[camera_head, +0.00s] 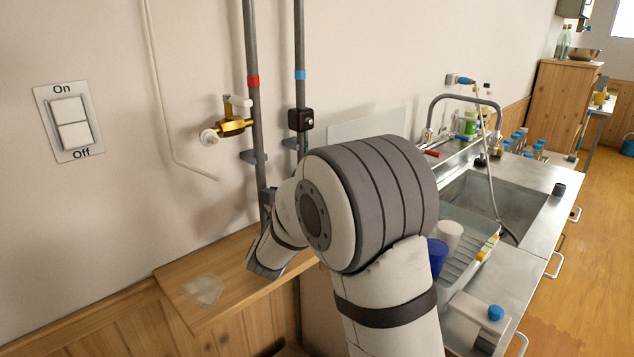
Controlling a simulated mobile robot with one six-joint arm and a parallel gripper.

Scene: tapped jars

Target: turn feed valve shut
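The lever stands above the brass body. Nothing touches the valve. My arm reaches in from the lower right, and its wrist is below and to the right of the valve, over a wooden shelf. My gripper (267,198) shows only as a small dark part near the foot of the pipes. The wrist hides most of it, and its fingers cannot be made out.
A second pipe (299,40) with a blue band carries a black box (300,119). An On/Off switch (70,122) is at the left. A counter with a sink (490,205) and cups is at the right.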

